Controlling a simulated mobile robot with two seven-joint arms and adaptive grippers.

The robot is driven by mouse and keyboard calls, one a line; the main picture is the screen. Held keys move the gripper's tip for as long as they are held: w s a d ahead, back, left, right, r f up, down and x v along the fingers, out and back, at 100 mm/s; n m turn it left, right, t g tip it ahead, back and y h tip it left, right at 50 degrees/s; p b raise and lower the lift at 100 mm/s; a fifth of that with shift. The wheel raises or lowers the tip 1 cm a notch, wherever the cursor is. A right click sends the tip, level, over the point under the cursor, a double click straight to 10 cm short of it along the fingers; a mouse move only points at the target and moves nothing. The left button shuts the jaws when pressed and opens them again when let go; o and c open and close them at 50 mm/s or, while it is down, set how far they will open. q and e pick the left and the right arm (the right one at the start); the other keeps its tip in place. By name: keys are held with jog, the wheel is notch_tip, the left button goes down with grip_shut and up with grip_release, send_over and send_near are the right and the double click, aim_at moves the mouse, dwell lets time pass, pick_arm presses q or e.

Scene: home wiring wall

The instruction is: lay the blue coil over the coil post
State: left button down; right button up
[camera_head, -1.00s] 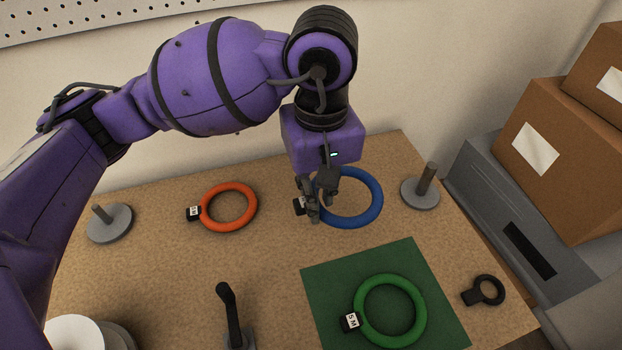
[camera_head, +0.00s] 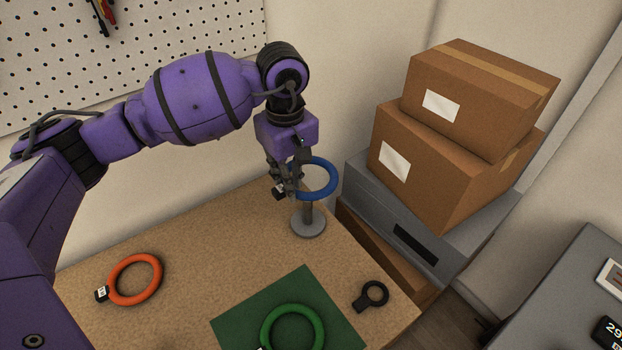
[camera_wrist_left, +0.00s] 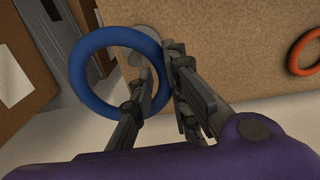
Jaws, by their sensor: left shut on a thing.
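The coil is held up in the air near the back right corner of the table. A grey post (camera_head: 308,211) on a round base (camera_head: 309,227) stands upright just below it; its top is close to the coil's lower edge. In the left wrist view the coil (camera_wrist_left: 83,48) overlaps part of the grey base (camera_wrist_left: 144,47); I cannot tell whether the post's tip is inside the ring. My right gripper is not in view.
An orange coil (camera_head: 136,279) lies at the left of the table. Cardboard boxes (camera_head: 430,163) on a grey case (camera_head: 433,225) stand right beside the table.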

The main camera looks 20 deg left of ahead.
pick_arm(q)
jog(key=shift+w+d+f, duration=0.1)
jog(key=shift+w+d, duration=0.1)
jog(key=shift+w, duration=0.05)
jog(key=shift+s+a+f, duration=0.2)
jog(key=shift+f, duration=0.2)
notch_tip(320, 180, down, 8)
jog(key=b, duration=0.4)
jog(key=shift+r, duration=0.2)
